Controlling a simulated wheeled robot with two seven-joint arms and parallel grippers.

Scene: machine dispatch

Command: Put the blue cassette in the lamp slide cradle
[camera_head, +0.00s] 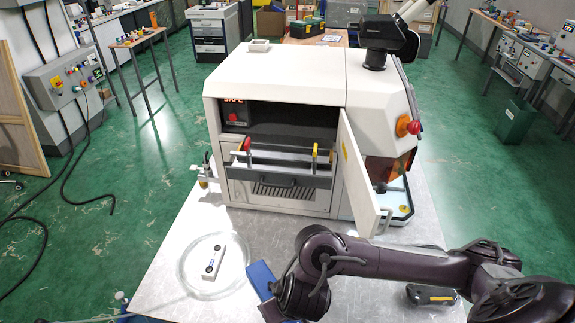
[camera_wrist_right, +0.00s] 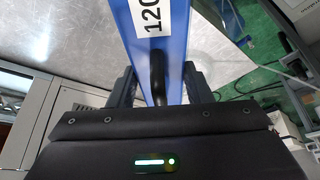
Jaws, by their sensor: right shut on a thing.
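The blue cassette (camera_head: 261,280) shows at the front of the table in the head view, partly hidden behind my right wrist. In the right wrist view the blue cassette (camera_wrist_right: 180,45) has a white label reading "120" and a dark handle. My right gripper (camera_wrist_right: 157,88) is shut on it, with one finger on each side of the handle. I cannot tell whether the cassette touches the table. The lamp slide cradle (camera_head: 283,163), apparently the pulled-out slide with red and yellow end pieces, sits in the white machine's open bay. My left gripper is not in view.
The white machine (camera_head: 276,75) stands at the back of the table. Its open door (camera_head: 357,176) juts forward right of the bay. The table (camera_head: 185,235) is bare between dish and machine.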

